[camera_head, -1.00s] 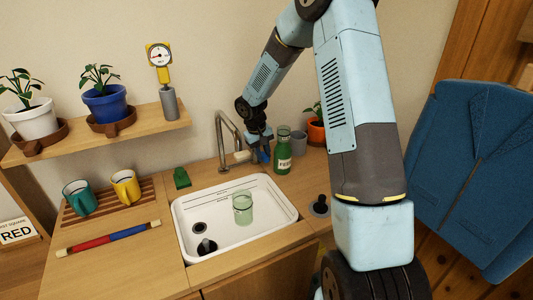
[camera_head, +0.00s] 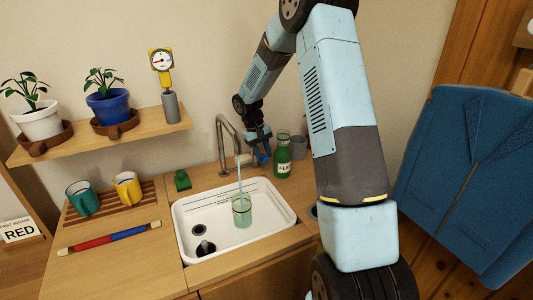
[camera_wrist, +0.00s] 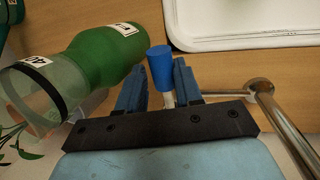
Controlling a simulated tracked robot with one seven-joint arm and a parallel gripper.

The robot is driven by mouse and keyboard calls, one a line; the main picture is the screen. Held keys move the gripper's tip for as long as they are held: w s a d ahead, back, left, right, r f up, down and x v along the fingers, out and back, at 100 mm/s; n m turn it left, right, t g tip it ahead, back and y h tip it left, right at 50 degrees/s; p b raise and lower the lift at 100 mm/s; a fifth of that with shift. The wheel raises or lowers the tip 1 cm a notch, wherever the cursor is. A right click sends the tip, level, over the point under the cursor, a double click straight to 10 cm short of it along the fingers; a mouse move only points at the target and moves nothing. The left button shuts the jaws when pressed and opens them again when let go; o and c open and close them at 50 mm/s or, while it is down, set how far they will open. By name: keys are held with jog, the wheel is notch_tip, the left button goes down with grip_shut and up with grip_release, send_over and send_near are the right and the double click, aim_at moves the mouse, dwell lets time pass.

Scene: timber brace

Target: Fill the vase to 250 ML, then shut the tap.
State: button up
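The vase (camera_head: 242,211) is a small clear greenish vessel with a dark band, upright in the white sink (camera_head: 181,222). A thin stream of water (camera_head: 239,175) falls from the tap (camera_head: 220,140) into its mouth. Its water level is too small to read. My gripper (camera_head: 262,153) is at the tap's side, right of the spout. The metal tap pipe (camera_wrist: 285,125) runs at the right there.
A green labelled bottle (camera_head: 283,160) stands close right of my gripper; it fills the left of the wrist view (camera_wrist: 105,55). A grey cup (camera_head: 299,148) is behind it. A green object (camera_head: 182,180) lies left of the tap. Two mugs (camera_head: 127,189) stand on a slatted rack.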

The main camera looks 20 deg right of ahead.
jog(key=shift+a, duration=0.1)
jog(key=v, duration=1.3)
jog(key=shift+r, duration=0.35)
jog(key=shift+w, duration=0.1)
jog(key=shift+c, duration=0.3)
jog(key=shift+c, duration=0.7)
jog(key=shift+s+f+m+y, duration=0.35)
jog(key=shift+s+m, duration=0.1)
jog(key=shift+m, duration=0.45)
jog(key=c, duration=0.3)
jog(key=m, duration=0.2)
jog(key=s+d+f+m, duration=0.1)
jog(key=shift+s+m+y, duration=0.15)
jog(key=shift+m+y, duration=0.2)
jog(key=shift+m, duration=0.05)
grip_shut()
jog(key=shift+s+d+f+m+t+y, duration=0.25)
jog(key=shift+d+f+m, duration=0.15)
jog(key=shift+f+m, duration=0.75)
jog(key=shift+s+d+f+m+t+y, duration=0.15)
jog(key=shift+s+d+f+m+t, duration=0.2)
jog(key=shift+f+m, duration=0.85)
jog(key=shift+s+d+f+m+t+y, duration=0.2)
jog(key=shift+d+f+m, duration=0.25)
jog(key=shift+f+m, duration=0.7)
